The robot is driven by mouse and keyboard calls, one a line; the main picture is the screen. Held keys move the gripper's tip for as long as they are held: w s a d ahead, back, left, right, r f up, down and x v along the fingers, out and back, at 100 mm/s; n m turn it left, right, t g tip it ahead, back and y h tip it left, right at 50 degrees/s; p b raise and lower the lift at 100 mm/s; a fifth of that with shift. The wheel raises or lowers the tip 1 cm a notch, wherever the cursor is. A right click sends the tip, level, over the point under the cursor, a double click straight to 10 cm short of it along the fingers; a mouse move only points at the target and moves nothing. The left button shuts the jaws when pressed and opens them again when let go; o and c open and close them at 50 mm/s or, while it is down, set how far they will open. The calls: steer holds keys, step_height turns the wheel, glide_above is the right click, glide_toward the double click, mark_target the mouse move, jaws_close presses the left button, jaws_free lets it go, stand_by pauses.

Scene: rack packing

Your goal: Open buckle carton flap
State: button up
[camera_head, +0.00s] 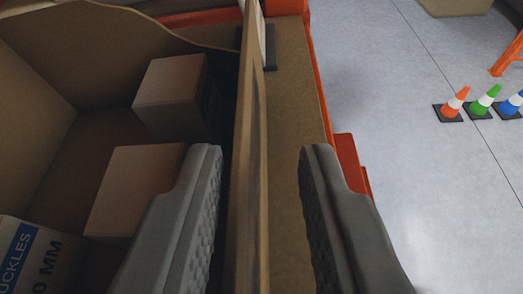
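A large brown carton (60,50) with a curved-cut wall fills the left of the view. Its right side is a thin upright cardboard panel (255,130), seen nearly edge-on. I cannot tell whether this panel is a flap or a side wall. My gripper (262,150) is open, with its left finger on the inner side of the panel and its right finger on the outer side. Gaps show on both sides of the panel. A box lettered "UCKLES" and "0 MM" (40,262) is at the lower left, cut off by the frame edge.
Two plain brown boxes (172,95) (130,185) sit inside the carton, the nearer partly behind my left finger. A brown shelf surface (290,80) with an orange edge (345,155) lies right of the panel. Orange, green and blue cones (484,103) stand on the grey floor.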

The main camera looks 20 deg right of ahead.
jaws_close()
stand_by(1.5)
